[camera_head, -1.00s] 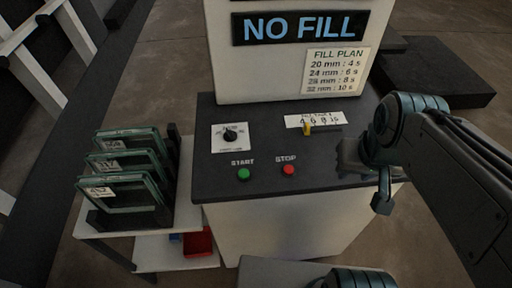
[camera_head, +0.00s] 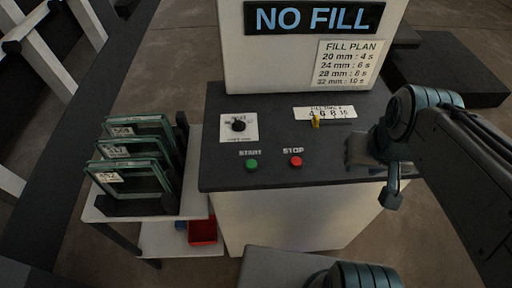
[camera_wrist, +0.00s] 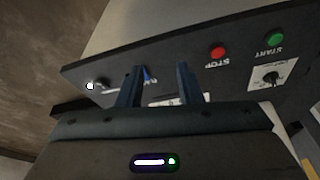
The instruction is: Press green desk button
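The green button (camera_head: 252,164) sits under the START label at the left front of the dark desk panel (camera_head: 270,108). It also shows at the upper right of the wrist view (camera_wrist: 275,39), which looks upside down. The red STOP button (camera_head: 296,161) is just right of it. My gripper (camera_head: 355,150) is over the right part of the panel, right of both buttons and apart from them. In the wrist view its two fingers (camera_wrist: 160,80) stand apart with a gap between them, so it is open, and I see nothing held.
A selector knob (camera_head: 238,125) is behind the green button. A yellow lever (camera_head: 316,121) on a numbered scale is near my gripper. The NO FILL display (camera_head: 315,17) rises behind the panel. A side table (camera_head: 100,213) with glass panes in racks stands left.

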